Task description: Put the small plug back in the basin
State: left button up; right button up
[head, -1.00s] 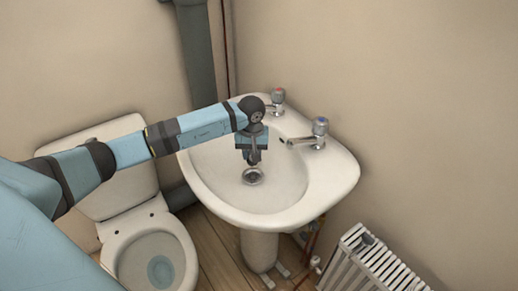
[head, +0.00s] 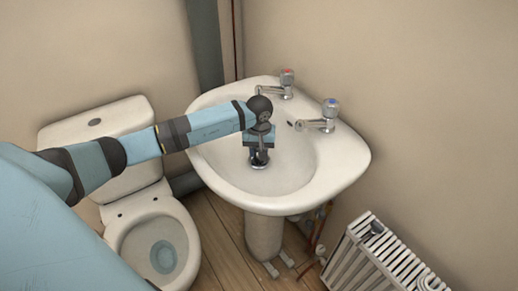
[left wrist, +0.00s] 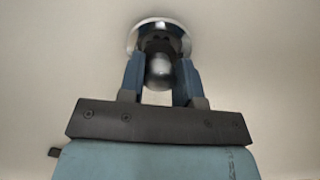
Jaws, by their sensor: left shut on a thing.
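The white basin (head: 330,160) stands on its pedestal in the middle of the head view. My left gripper (head: 259,162) points down into its bowl, right at the drain. In the left wrist view my left gripper (left wrist: 160,78) is shut on the small plug (left wrist: 159,70), a rounded silver-grey piece between the blue fingers. The chrome drain ring (left wrist: 134,38) lies just beyond the fingertips. I cannot tell whether the plug touches the drain. In the head view the gripper hides the plug and most of the drain. My right gripper is not in view.
Two chrome taps, one red-topped (head: 286,78) and one blue-topped (head: 329,108), stand on the basin's back rim. A toilet (head: 153,215) stands left of the basin. A white radiator (head: 375,262) is at the lower right. The rest of the bowl is clear.

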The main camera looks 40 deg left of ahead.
pick_arm(q)
jog(key=shift+f, duration=0.25)
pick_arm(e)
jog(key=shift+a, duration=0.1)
pick_arm(q)
jog(key=o, duration=1)
jog(key=shift+r, duration=0.1)
notch_tip(320, 180, up, 14)
jog(key=p, duration=0.1)
jog(key=shift+p, duration=0.3)
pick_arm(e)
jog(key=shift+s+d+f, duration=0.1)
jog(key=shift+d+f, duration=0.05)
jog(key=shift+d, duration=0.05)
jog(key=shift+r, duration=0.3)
